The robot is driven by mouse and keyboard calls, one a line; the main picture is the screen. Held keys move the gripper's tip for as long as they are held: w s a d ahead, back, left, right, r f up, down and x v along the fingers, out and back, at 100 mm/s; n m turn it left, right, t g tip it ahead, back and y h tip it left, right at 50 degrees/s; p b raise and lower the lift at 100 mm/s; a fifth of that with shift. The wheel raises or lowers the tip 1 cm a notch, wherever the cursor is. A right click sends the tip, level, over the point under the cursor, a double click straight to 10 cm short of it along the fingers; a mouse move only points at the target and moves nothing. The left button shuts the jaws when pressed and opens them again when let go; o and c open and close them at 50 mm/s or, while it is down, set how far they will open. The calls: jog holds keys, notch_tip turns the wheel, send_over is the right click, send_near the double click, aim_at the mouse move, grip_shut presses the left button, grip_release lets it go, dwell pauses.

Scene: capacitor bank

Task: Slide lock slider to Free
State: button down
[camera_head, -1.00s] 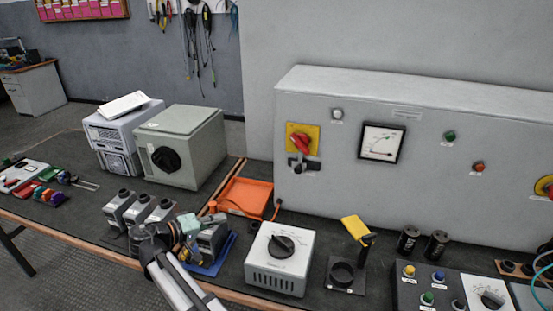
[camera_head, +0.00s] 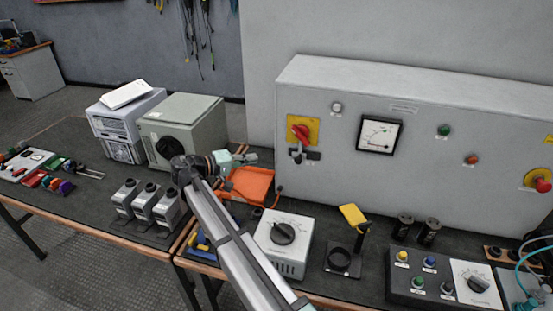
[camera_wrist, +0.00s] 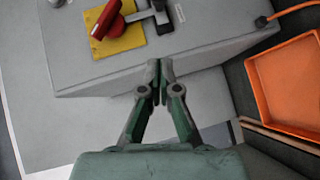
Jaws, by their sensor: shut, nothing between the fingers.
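The lock slider (camera_head: 303,154) is a small dark and grey piece on the front of the grey cabinet. It sits just below the red rotary switch (camera_head: 299,132) on its yellow plate. In the wrist view the slider (camera_wrist: 158,14) is at the top edge, partly cut off, beside the red switch (camera_wrist: 107,18). My gripper (camera_head: 250,157) is left of the slider and apart from it, above the orange tray. In the wrist view my gripper (camera_wrist: 160,68) has its fingertips together and empty, below the slider in the picture. Any label on the slider is unreadable.
The orange tray (camera_head: 248,185) lies below my gripper. A white dial box (camera_head: 283,240) and a stand with a yellow flap (camera_head: 352,215) are in front of the cabinet (camera_head: 420,190). A grey-green box (camera_head: 185,130) stands left. The space before the slider looks clear.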

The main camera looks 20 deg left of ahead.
aim_at(299, 160)
jog(key=s+d+p+x, duration=0.1)
jog(key=p+x, duration=0.3)
jog(key=x, duration=0.8)
jog(key=shift+d+f, duration=0.3)
jog(key=shift+d, duration=0.5)
jog(key=shift+s, duration=0.1)
jog(key=d+b, duration=0.1)
jog(key=d, duration=0.2)
jog(key=shift+d+f+b, duration=0.15)
jog(key=shift+d+b, duration=0.1)
jog(key=shift+b, duration=0.05)
